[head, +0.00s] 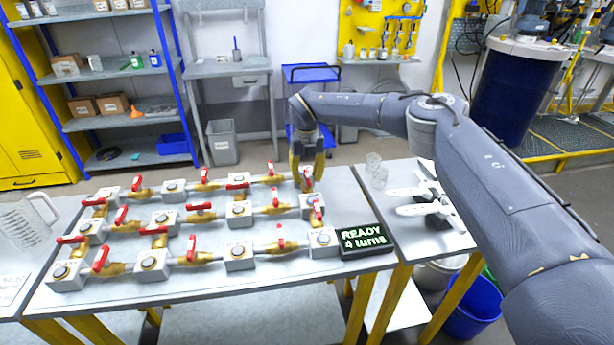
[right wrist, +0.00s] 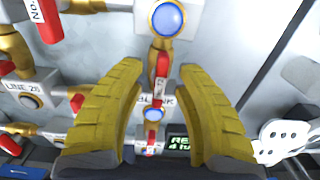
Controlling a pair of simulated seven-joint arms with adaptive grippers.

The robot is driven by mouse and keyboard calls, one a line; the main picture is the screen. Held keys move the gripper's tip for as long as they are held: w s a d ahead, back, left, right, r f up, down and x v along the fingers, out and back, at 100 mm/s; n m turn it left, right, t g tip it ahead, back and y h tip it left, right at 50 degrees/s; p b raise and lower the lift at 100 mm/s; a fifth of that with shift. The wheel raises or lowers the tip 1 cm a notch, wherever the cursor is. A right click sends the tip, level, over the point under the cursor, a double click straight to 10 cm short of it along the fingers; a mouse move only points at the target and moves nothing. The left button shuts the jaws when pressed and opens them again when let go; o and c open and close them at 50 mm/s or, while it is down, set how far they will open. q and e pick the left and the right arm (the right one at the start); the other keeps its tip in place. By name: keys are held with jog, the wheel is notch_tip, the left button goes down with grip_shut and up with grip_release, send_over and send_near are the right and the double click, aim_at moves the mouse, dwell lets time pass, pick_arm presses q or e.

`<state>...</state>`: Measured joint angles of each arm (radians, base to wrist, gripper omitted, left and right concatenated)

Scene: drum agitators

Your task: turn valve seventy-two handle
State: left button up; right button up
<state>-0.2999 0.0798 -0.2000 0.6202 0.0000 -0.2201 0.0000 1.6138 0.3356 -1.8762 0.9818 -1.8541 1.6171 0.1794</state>
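My right gripper (head: 307,176) hangs fingers-down over the far right end of the valve board. In the right wrist view its two yellow fingers (right wrist: 161,70) are spread apart, with a red handle (right wrist: 161,64) on a brass valve between them. The fingers do not appear to close on this handle. Several red-handled brass valves stand in rows on the board, such as one in the middle (head: 201,207). No label reading seventy-two can be made out, so I cannot tell which handle it is. My left gripper is not in view.
A black sign (head: 365,240) reads "READY 4 turns" at the board's right front. Grey blocks with round caps (head: 239,256) join the pipes. White tools (head: 420,198) and a clear vessel (head: 376,172) sit on the right table. A clear jug (head: 27,222) stands at the left.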

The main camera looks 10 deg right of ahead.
aim_at(307, 175)
jog(key=shift+r, duration=0.15)
notch_tip(307, 175, up, 12)
dwell(0.6)
